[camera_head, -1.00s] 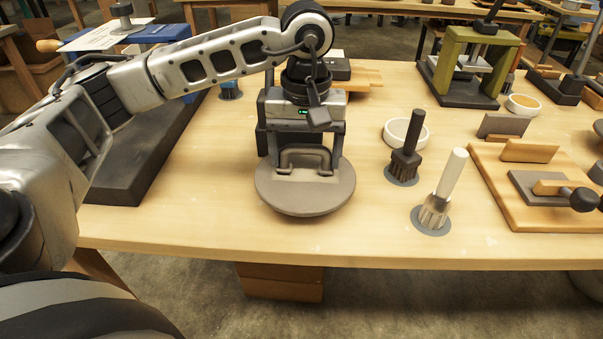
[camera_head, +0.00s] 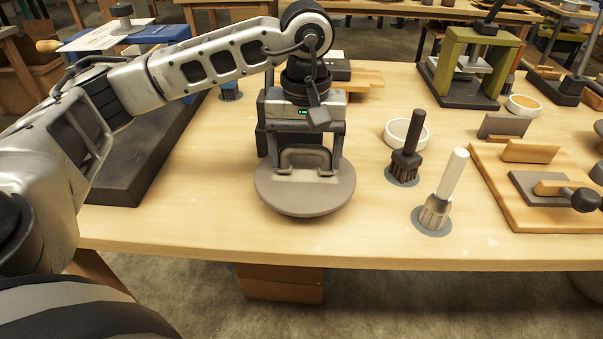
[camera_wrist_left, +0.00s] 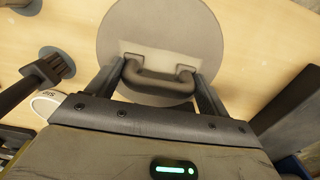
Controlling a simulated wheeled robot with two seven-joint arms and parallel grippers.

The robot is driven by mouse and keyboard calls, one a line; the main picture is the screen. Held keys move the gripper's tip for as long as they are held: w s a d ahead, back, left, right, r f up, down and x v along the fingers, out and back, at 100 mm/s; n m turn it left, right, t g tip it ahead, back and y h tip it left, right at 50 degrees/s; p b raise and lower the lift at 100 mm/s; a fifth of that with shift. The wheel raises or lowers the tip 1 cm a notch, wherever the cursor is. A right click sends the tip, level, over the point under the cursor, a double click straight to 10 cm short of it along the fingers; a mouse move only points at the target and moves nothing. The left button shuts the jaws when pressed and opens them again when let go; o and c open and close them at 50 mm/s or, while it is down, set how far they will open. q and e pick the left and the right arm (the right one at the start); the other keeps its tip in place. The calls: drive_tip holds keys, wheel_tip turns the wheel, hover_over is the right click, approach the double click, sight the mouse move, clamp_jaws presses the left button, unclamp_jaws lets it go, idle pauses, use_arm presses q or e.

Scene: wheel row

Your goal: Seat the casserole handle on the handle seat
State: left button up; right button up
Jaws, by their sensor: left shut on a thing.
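The casserole handle (camera_head: 305,157) is a dark grey arched loop. My left gripper (camera_head: 306,167) is shut on it, with one finger at each end, and its body hides part of the back. Beneath is a round grey-brown disc (camera_head: 306,202) on the table, with a lighter patch, likely the handle seat (camera_wrist_left: 135,47), at the handle. In the left wrist view the handle (camera_wrist_left: 158,78) lies between the two fingers, over the patch edge. Whether the handle touches the seat or hangs just above it I cannot tell. My right gripper is not in view.
Right of the disc stand a dark brush (camera_head: 407,160), a white-handled brush (camera_head: 443,195) and a white bowl (camera_head: 406,131). A wooden board with blocks (camera_head: 500,195) lies further right. A dark slab (camera_head: 135,165) is at left. The table front (camera_head: 400,240) is clear.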

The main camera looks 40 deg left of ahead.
use_arm(q)
drive_tip(key=shift+f+b, duration=0.5)
drive_tip(key=shift+b, duration=0.05)
idle(0.8)
idle(0.3)
drive_tip(key=o, duration=0.8)
drive_tip(key=shift+r, duration=0.3)
drive_tip(key=shift+r+p, duration=1.1)
drive_tip(key=shift+r, duration=0.4)
drive_tip(key=shift+o, duration=0.8)
